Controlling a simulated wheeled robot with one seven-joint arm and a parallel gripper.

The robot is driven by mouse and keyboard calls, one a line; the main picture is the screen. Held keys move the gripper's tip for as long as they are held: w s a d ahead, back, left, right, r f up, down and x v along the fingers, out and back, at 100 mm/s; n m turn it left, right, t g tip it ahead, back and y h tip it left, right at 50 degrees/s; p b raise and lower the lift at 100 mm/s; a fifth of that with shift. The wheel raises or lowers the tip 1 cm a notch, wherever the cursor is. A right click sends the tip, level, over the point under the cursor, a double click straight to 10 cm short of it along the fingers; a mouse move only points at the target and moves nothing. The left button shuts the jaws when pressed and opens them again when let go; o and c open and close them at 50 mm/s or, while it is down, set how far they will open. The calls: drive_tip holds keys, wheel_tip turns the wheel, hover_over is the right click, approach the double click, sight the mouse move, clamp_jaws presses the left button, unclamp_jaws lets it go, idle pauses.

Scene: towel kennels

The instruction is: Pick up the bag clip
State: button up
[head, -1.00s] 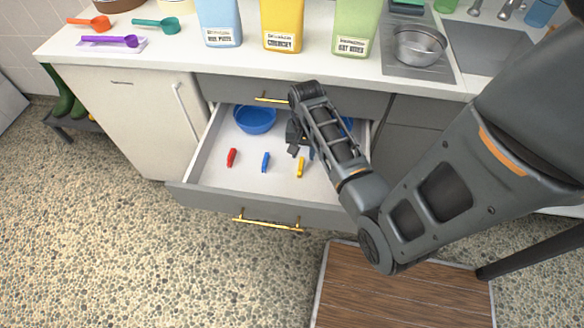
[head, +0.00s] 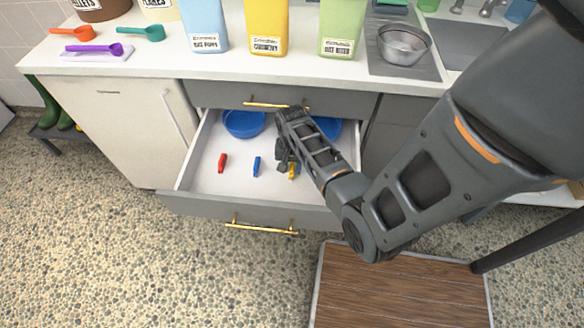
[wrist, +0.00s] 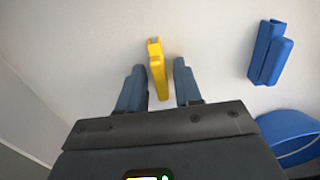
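Three clips lie in the open drawer: a red clip (head: 222,162), a blue clip (head: 256,166) and a yellow clip (head: 292,173). My gripper (head: 287,165) is down in the drawer at the yellow clip and partly hides it. In the wrist view my gripper (wrist: 159,68) is open, with one finger on each side of the yellow clip (wrist: 157,62). Gaps show between the fingers and the clip. The blue clip (wrist: 270,52) lies to the right, outside the fingers.
The drawer (head: 245,211) has two blue bowls at its back, a left bowl (head: 244,124) and a right bowl (head: 327,128) partly behind my arm. The counter (head: 120,55) above holds scoops, labelled containers and a metal bowl (head: 403,45). A wooden step (head: 400,290) stands on the floor.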

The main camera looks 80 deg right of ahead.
clamp_jaws()
drive_tip(key=shift+r, duration=0.15)
